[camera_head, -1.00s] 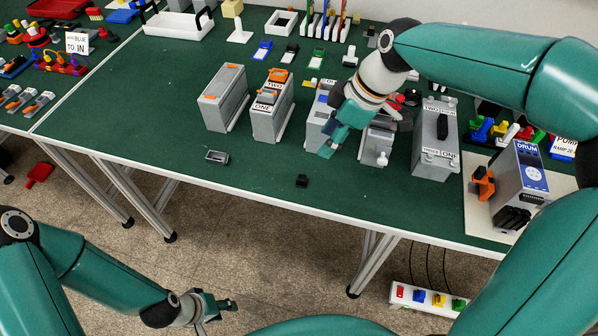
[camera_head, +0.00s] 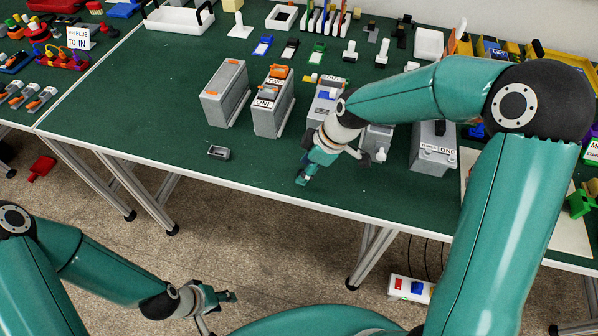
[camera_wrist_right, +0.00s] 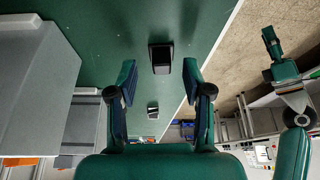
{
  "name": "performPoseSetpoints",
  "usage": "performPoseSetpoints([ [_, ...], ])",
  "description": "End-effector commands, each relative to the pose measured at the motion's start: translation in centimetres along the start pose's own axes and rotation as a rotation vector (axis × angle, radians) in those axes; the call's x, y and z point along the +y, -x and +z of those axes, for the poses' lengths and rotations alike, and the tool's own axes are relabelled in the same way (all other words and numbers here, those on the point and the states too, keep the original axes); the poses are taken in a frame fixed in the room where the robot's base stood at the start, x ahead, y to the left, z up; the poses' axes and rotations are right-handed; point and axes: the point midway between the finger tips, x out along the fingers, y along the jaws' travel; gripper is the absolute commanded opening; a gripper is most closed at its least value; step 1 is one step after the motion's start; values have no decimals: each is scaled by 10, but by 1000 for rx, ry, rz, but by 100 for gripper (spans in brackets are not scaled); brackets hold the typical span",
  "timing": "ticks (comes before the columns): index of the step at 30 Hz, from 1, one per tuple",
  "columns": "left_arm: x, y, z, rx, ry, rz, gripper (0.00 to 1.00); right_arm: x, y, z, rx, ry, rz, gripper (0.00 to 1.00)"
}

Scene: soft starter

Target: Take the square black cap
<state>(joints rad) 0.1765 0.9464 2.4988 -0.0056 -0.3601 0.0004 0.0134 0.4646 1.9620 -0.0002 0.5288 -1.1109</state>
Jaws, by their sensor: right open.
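The square black cap (camera_wrist_right: 160,58) lies on the green table top in the right wrist view, ahead of the gap between my right fingers and apart from them. In the head view it is hidden behind my right gripper (camera_head: 303,179). That gripper is open and empty, pointing down near the table's front edge; its two fingers also show in the right wrist view (camera_wrist_right: 160,80). My left gripper (camera_head: 230,297) is low in front of the table, away from the cap; its jaw opening is too small to judge.
Grey housings (camera_head: 226,95) stand behind, including a label-bearing one (camera_head: 272,105) and another (camera_head: 433,150) partly behind my right arm. The table's white front edge (camera_head: 250,197) is close.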

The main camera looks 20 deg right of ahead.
Motion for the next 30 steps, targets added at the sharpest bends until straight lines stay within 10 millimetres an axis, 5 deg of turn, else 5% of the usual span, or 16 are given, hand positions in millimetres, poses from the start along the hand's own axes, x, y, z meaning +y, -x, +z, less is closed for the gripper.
performPoseSetpoints([
  [10,1,2,0,0,0,0,40,0,-13,0,0,-1,1,50],
  [18,1,2,0,0,0,0,40,0,-12,0,0,-1,1,13],
  [30,1,2,0,0,0,0,40,0,-13,0,0,-1,1,6],
])
